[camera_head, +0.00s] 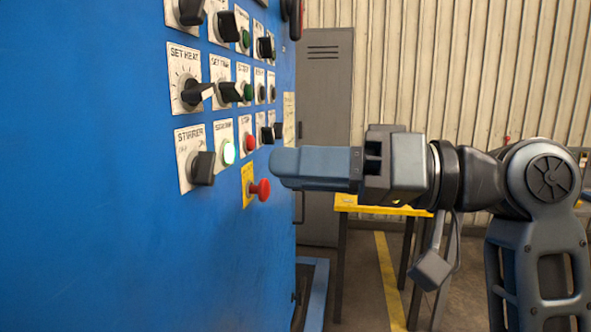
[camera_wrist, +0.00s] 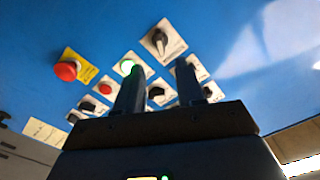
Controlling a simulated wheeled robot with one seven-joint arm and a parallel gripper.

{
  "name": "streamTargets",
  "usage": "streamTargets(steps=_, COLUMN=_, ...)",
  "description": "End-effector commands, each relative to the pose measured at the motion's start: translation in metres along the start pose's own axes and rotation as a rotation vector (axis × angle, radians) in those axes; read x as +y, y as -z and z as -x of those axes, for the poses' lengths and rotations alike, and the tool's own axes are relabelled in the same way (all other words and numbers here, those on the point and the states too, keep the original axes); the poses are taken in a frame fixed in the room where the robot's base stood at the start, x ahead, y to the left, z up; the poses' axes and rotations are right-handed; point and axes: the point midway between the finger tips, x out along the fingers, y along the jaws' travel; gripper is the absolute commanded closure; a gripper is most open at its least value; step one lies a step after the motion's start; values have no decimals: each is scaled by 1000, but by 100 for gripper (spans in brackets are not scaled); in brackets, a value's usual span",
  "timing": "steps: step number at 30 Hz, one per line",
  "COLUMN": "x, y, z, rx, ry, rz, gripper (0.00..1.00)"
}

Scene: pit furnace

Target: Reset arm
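My arm reaches in from the right in the head view. My gripper (camera_head: 277,163) points left at the blue control panel (camera_head: 120,250), beside the lower controls. In the wrist view the two fingers of my gripper (camera_wrist: 158,67) are apart, with nothing between them. The stirrer knob (camera_head: 203,168) is dark and also shows beyond the fingertips in the wrist view (camera_wrist: 160,42). A green button (camera_head: 228,153) is lit; it also shows in the wrist view (camera_wrist: 127,66). Whether the fingertips touch the panel cannot be told.
A red mushroom button (camera_head: 262,190) on a yellow plate sticks out just below my gripper. Rows of knobs and buttons fill the panel above. A grey cabinet (camera_head: 325,110) stands behind, and a yellow-topped table (camera_head: 352,205) lies beyond my arm.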

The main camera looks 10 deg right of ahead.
Motion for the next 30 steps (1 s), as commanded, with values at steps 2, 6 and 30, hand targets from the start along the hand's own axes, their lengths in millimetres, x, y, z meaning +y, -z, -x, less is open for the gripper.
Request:
streamTargets(steps=2, x=0, y=0, z=0, rx=1, ry=-1, rz=-1, gripper=62)
streamTargets(steps=6, x=12, y=-11, z=0, rx=35, ry=-26, rz=-34, gripper=62)
streamTargets(steps=30, x=118, y=-257, z=95, rx=423, ry=-745, rz=-256, gripper=62)
